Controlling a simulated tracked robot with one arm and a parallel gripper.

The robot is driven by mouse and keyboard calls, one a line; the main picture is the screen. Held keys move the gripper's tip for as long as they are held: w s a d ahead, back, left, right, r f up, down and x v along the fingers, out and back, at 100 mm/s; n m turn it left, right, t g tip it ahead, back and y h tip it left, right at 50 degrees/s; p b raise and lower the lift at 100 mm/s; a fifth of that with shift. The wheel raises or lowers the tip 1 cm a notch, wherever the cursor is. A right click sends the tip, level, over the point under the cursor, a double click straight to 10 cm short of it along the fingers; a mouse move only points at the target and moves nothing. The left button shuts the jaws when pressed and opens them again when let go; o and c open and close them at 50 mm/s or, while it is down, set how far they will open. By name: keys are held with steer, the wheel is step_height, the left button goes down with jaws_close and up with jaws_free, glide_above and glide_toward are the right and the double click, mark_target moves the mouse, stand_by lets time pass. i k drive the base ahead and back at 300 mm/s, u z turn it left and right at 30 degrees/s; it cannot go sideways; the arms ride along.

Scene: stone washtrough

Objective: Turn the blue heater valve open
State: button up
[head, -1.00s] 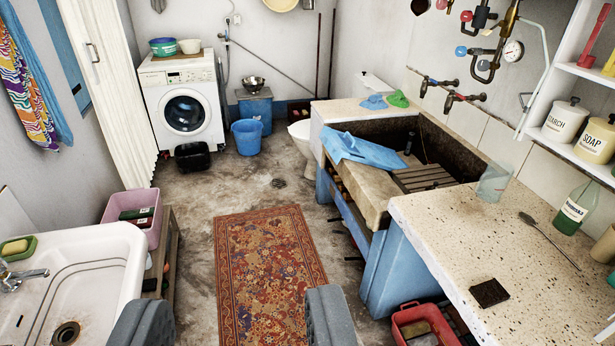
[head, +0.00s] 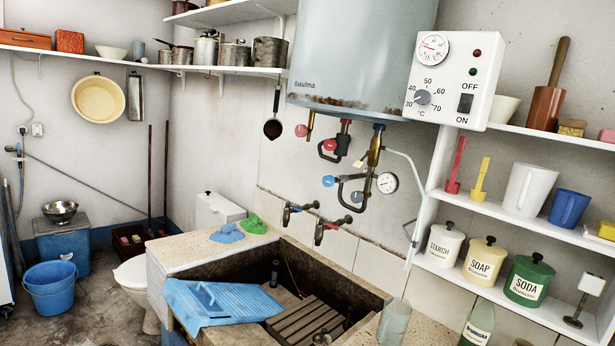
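A blue round valve knob (head: 328,181) sits on the pipework under the water heater (head: 355,55), left of a bent dark pipe. I cannot tell from here whether either valve is open or shut. A red knob (head: 329,145) is on the pipe above them. My gripper is not in the head view now, so its state and its distance from the valve are hidden.
Below the pipes are two wall taps (head: 330,228) and the stone trough (head: 350,290) with a blue washboard (head: 222,303). A heater control box (head: 455,80) hangs at right. Shelves with jars (head: 484,262) stand on the right. A clear glass (head: 394,322) stands by the trough.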

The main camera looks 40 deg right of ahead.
mark_target(328, 181)
steer(key=i, duration=2.65)
steer(key=z, duration=2.2)
steer(key=i, duration=0.5)
steer(key=u, duration=0.05)
